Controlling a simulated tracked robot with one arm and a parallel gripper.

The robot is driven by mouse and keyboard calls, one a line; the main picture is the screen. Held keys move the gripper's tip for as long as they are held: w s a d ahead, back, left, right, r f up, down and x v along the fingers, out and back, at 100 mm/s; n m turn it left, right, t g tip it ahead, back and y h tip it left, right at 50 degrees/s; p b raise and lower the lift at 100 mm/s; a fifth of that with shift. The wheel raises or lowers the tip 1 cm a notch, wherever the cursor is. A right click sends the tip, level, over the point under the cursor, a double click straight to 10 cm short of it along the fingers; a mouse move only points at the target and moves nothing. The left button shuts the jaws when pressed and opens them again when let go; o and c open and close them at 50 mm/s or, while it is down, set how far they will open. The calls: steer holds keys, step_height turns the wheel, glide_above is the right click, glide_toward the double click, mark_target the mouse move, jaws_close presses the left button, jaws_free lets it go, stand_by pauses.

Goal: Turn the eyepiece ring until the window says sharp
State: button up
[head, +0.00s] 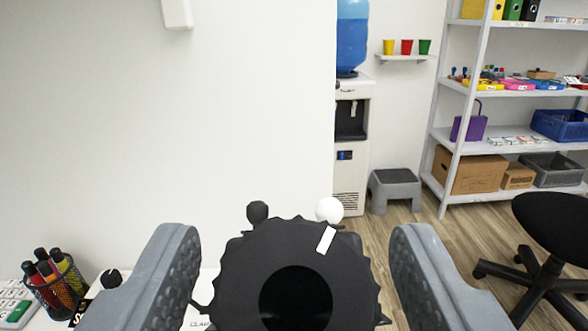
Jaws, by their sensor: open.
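The black eyepiece ring (240,270) has a scalloped edge and a dark round opening (296,298) in its middle. A white mark (326,240) on its upper right points toward a white ball (329,209) just above the rim. A black knob (257,212) stands above the rim on the left. My gripper (293,245) is open, with one grey padded finger on each side of the ring. A narrow gap shows between each finger and the ring. The ring's lower part is cut off by the frame. I see no window with readable wording.
A mesh cup of markers (55,283) stands at the lower left, close to my left finger. A black office chair (550,240) is at the right. Shelves (465,100), a water cooler (350,140) and a grey step stool (394,190) stand farther back.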

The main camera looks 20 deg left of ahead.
steer(key=shift+x, duration=1.15)
steer(key=c, duration=1)
steer(key=shift+m+h+b, duration=0.3)
steer(key=shift+m+b, duration=0.1)
steer(key=shift+b, duration=0.1)
steer(key=shift+m+h+b, duration=0.5)
steer(key=shift+m+b, duration=0.1)
steer(key=shift+m, duration=0.1)
steer(key=shift+d+m+h, duration=0.1)
steer(key=shift+m+h, duration=0.7)
steer(key=shift+m, duration=0.1)
